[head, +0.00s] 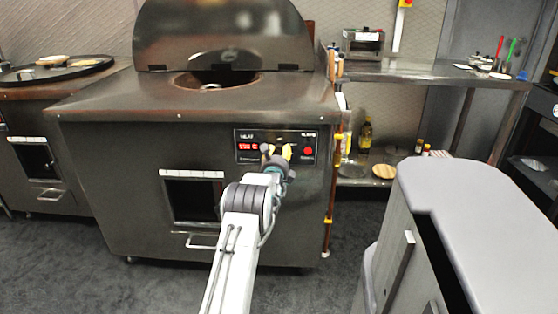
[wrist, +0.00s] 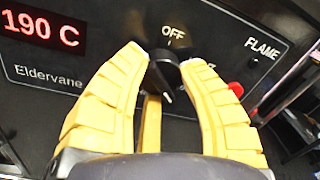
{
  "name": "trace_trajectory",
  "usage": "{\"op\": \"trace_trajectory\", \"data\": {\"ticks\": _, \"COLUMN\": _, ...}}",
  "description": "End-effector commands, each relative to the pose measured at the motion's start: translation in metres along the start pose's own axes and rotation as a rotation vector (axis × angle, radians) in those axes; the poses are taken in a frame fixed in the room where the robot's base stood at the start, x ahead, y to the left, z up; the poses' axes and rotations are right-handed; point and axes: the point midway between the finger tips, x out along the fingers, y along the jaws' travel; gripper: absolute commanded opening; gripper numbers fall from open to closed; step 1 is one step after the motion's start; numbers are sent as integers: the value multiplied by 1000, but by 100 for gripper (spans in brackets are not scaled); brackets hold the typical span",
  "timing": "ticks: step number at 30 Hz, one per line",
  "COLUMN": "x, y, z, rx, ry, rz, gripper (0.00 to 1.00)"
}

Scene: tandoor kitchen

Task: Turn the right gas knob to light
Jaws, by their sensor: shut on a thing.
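The black gas knob (wrist: 164,72) sits on the dark control panel (head: 310,157) of the larger, right-hand tandoor (head: 130,180). My gripper (wrist: 162,58) is shut on the knob, one yellow fingertip on each side. In the head view my gripper (head: 276,152) reaches the panel between the red display and the red light, hiding the knob there. The word OFF stands above the knob. The knob's white line points down and slightly right, away from OFF. Another label right of the knob is mostly hidden by the right finger.
The display (wrist: 42,27) reads 190 C. The flame light (wrist: 236,89) is red. A second tandoor (head: 30,100) with a round black plate stands at left. A steel shelf (head: 430,72) stands at right, and a grey cabinet (head: 470,190) is in the right foreground.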

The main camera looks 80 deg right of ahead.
Motion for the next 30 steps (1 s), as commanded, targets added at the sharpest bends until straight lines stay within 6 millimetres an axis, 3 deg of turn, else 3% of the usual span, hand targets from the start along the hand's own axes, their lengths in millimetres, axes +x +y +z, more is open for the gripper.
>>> {"op": "trace_trajectory", "data": {"ticks": 1, "x": 0, "y": 4, "z": -9, "rx": -15, "ry": 0, "rz": -4, "gripper": 5}}
{"op": "trace_trajectory", "data": {"ticks": 30, "x": 0, "y": 1, "z": -6, "rx": -439, "ry": -19, "rz": -27, "gripper": 5}}
